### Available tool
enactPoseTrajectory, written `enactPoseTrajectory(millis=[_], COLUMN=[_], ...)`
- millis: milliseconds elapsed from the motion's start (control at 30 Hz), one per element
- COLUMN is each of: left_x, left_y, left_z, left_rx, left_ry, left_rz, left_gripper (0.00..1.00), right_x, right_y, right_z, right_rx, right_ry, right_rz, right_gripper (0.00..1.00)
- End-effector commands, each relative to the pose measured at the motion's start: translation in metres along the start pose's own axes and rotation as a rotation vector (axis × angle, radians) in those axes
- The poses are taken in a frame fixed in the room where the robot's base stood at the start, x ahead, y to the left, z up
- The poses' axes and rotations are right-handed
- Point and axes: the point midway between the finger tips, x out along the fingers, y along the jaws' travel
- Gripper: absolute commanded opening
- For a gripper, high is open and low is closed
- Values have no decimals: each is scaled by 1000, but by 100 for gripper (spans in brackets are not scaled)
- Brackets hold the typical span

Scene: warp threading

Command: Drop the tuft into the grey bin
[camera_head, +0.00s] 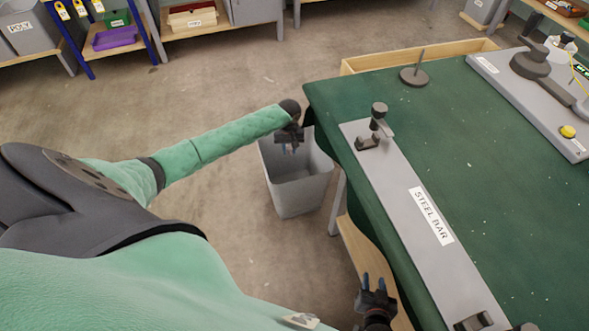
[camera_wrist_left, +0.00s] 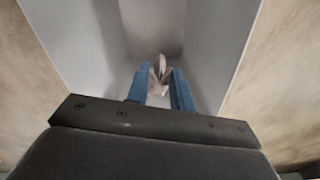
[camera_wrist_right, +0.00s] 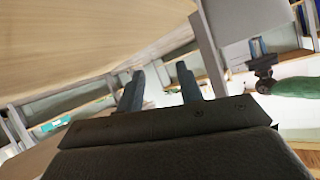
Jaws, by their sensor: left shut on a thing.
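The grey bin (camera_head: 300,185) stands on the floor to the left of the green table. My left gripper (camera_head: 289,148) is over the bin's open top, pointing down. In the left wrist view the left gripper (camera_wrist_left: 160,85) is shut on a small pale pinkish tuft (camera_wrist_left: 159,68), held between the blue fingertips. The bin's inner walls (camera_wrist_left: 207,45) surround it in that view. The tuft is too small to make out in the head view. My right gripper (camera_head: 374,284) is by the table's near left edge; in the right wrist view its fingers (camera_wrist_right: 160,85) are apart and empty.
The green table (camera_head: 480,150) carries a steel bar (camera_head: 400,190) with clamps, a spindle stand (camera_head: 414,75) and a grey plate with a device (camera_head: 540,75). A wooden shelf (camera_head: 370,265) lies under the table edge. Shelves with bins (camera_head: 115,37) stand at the back. The floor left of the bin is clear.

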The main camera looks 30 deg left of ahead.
Motion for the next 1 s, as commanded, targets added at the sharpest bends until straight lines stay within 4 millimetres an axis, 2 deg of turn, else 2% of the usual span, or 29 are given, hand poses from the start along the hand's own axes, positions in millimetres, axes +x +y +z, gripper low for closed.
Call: enactPoseTrajectory(millis=[333, 767, 800, 900, 933, 1000], left_x=[7, 7, 7, 7, 7, 7], left_y=[0, 0, 0, 0, 0, 0], left_z=[0, 0, 0, 0, 0, 0], left_rx=[0, 0, 0, 0, 0, 0], left_ry=[0, 0, 0, 0, 0, 0], left_rz=[0, 0, 0, 0, 0, 0], left_gripper=[2, 2, 25, 44, 48, 48], right_x=[3, 3, 3, 3, 3, 3], right_y=[-2, -2, -2, -2, -2, -2], right_z=[-32, -39, -38, -38, -38, -38], right_rx=[-12, -14, -14, -14, -14, -14], right_ry=[106, 127, 127, 127, 127, 127], right_rz=[-4, -5, -5, -5, -5, -5], right_gripper=[36, 36, 36, 36, 36, 36])
